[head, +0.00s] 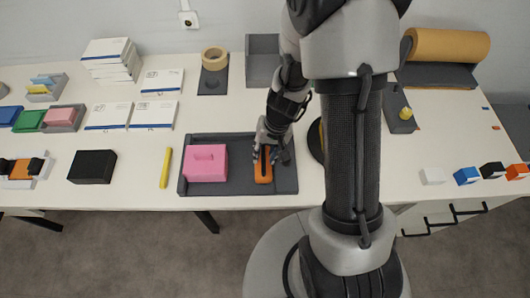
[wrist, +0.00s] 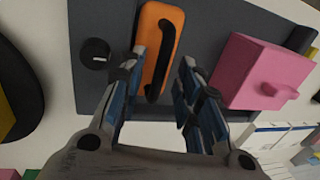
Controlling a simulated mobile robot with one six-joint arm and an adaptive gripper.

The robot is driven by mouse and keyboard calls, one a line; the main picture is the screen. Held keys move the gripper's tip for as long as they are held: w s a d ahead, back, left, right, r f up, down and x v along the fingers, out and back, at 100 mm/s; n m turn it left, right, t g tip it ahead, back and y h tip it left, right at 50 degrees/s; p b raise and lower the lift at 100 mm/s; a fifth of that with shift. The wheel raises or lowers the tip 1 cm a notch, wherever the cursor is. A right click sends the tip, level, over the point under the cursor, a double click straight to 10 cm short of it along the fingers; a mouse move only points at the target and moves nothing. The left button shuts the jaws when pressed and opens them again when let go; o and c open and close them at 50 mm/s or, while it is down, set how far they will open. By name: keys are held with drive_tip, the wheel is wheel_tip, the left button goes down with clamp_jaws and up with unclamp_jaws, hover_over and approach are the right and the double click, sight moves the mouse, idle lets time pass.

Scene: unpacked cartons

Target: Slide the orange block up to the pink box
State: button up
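The orange block (head: 263,172) has a black handle on top and sits on a dark grey tray (head: 238,188). The pink box (head: 206,163), with a small raised pink part, stands to its left in the same tray, with a gap between them. In the wrist view the block (wrist: 149,40) is ahead and the pink box (wrist: 262,72) is to its right. My gripper (head: 267,148) is over the block. In the wrist view its fingers (wrist: 162,66) are apart, one on each side of the handle's near end. I cannot tell whether the left finger touches the block.
A small black knob (wrist: 95,53) is beside the block, away from the pink box. A yellow stick (head: 165,168) and a black box (head: 92,166) lie left of the tray. White boxes (head: 109,115) stand behind. The tray between block and pink box looks clear.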

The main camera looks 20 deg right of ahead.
drive_tip(key=shift+c, duration=0.2)
clamp_jaws()
idle(0.5)
